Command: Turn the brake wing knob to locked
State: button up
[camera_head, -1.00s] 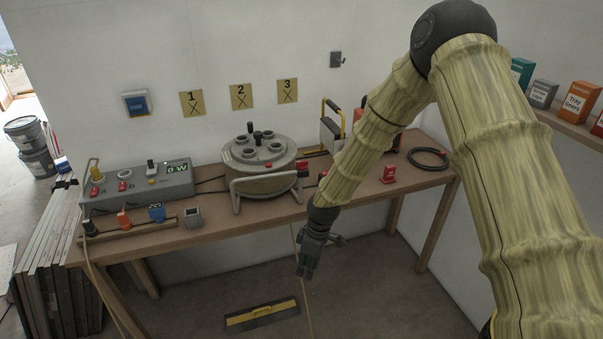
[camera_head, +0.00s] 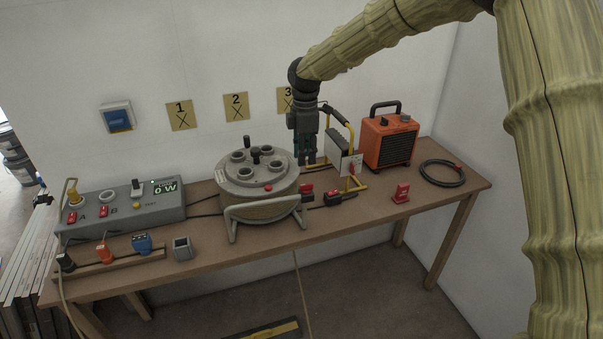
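The cable reel (camera_head: 258,206) stands on the bench with a round grey top plate that carries several round sockets and a red button. Dark upright knobs stand on this plate, one (camera_head: 254,156) near its middle and another close behind it. I cannot tell for sure which is the brake wing knob, or how it is turned. My gripper (camera_head: 306,163) points down just right of the plate's right edge, apart from the dark knobs. Its fingers are small and dark, and I cannot tell how far apart they are. Nothing shows held in it.
A yellow-framed panel lamp (camera_head: 341,146) and an orange heater (camera_head: 390,142) stand right of my gripper. A grey meter box (camera_head: 125,207) is at the left. A black cable coil (camera_head: 442,173) lies at the right. The reel's tubular stand (camera_head: 266,209) is in front.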

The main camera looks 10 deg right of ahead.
aim_at(305, 185)
notch_tip(305, 185, down, 8)
jog(key=p, duration=0.2)
jog(key=shift+s+p, duration=0.1)
jog(key=shift+p, duration=0.25)
jog(key=shift+s+f, duration=0.25)
jog(key=shift+f, duration=0.3)
jog(key=shift+w+a+f, duration=0.1)
jog(key=shift+w+f, duration=0.15)
jog(key=shift+f, duration=0.35)
jog(key=shift+s+r, duration=0.1)
grip_shut()
